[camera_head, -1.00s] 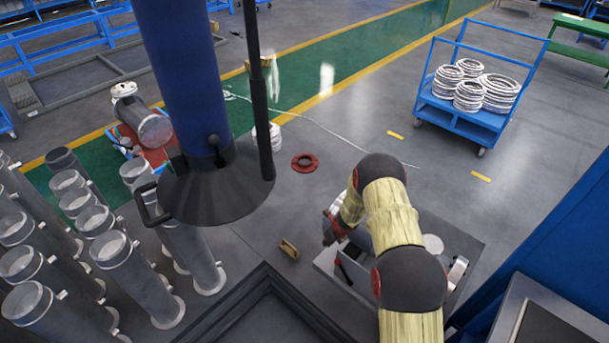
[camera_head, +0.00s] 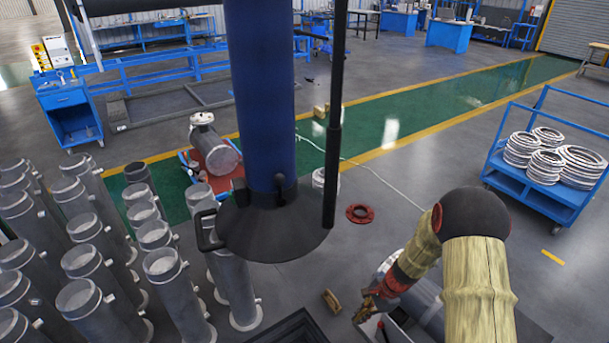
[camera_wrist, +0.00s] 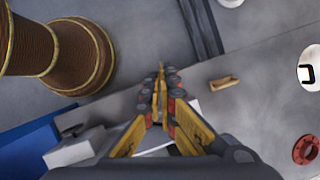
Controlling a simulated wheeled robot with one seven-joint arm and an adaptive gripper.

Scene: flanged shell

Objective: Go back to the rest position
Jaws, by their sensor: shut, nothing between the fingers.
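My gripper (camera_head: 368,308) shows at the lower middle of the head view, at the end of my yellow-sleeved arm, close to the grey machine top. In the wrist view my gripper (camera_wrist: 160,75) has its fingers together, with nothing between them. The gripper hangs clear in front of the camera, and I cannot tell its exact height over the floor. The red flanged ring (camera_head: 360,213) lies on the floor beyond it, and it also shows at the right edge of the wrist view (camera_wrist: 306,150).
A small tan block (camera_head: 331,301) lies left of my gripper. Several grey flanged cylinders (camera_head: 90,240) stand at the left. A blue cart (camera_head: 540,195) with white coils is at the right. A dark blue column with a black cone (camera_head: 268,222) fills the centre. Floor beyond the ring is open.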

